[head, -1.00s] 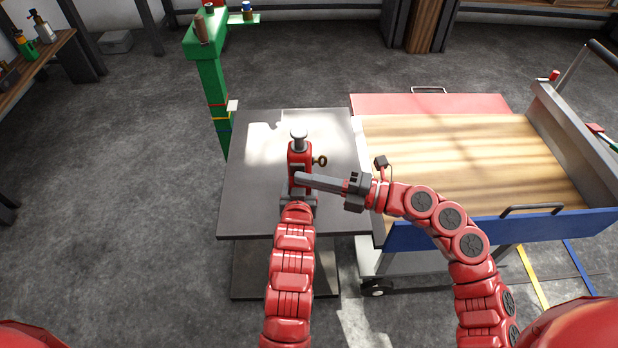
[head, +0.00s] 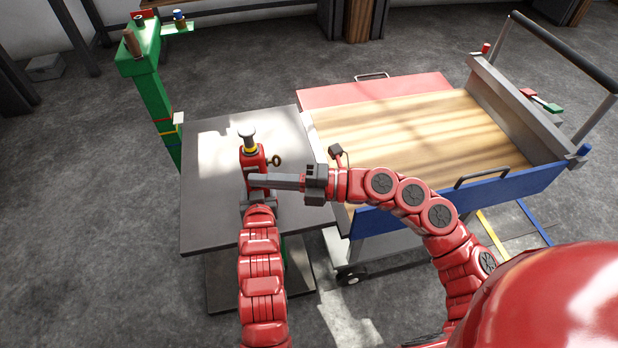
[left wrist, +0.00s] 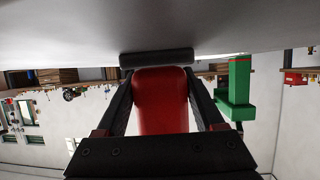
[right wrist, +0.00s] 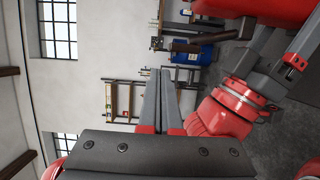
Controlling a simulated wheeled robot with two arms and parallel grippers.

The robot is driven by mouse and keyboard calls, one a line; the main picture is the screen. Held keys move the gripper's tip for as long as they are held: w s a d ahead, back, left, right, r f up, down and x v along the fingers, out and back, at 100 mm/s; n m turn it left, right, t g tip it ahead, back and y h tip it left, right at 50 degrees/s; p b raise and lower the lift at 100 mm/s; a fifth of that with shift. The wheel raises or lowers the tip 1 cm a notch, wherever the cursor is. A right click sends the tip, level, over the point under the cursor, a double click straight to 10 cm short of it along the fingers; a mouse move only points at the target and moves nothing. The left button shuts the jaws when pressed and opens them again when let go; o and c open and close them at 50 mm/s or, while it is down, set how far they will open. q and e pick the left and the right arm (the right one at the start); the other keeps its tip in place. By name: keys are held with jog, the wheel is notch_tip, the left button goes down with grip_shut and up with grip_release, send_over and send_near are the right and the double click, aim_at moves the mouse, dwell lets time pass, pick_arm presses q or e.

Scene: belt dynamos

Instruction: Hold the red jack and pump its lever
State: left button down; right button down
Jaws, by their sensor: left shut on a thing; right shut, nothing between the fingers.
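The red jack (head: 254,160) stands upright on the dark table, with a silver top (head: 247,136) above a yellow band. A brass ring-ended piece (head: 274,161) sticks out at its right side. My left gripper (head: 258,202) is shut on the lower part of the jack; in the left wrist view a red body (left wrist: 160,100) sits between its fingers. My right gripper (head: 252,181) is shut and empty, its long grey fingers reaching left across the front of the jack; they show together in the right wrist view (right wrist: 158,98). I cannot make out the lever; the fingers may hide it.
The dark table (head: 205,215) is otherwise clear. A cart with a wooden top (head: 420,135) and blue side stands close at its right. A green post (head: 155,105) with small items on top stands behind left. Grey floor is open at the left.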

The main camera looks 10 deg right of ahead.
jog(key=v, duration=1)
jog(key=shift+r, duration=0.3)
jog(key=shift+w, duration=0.1)
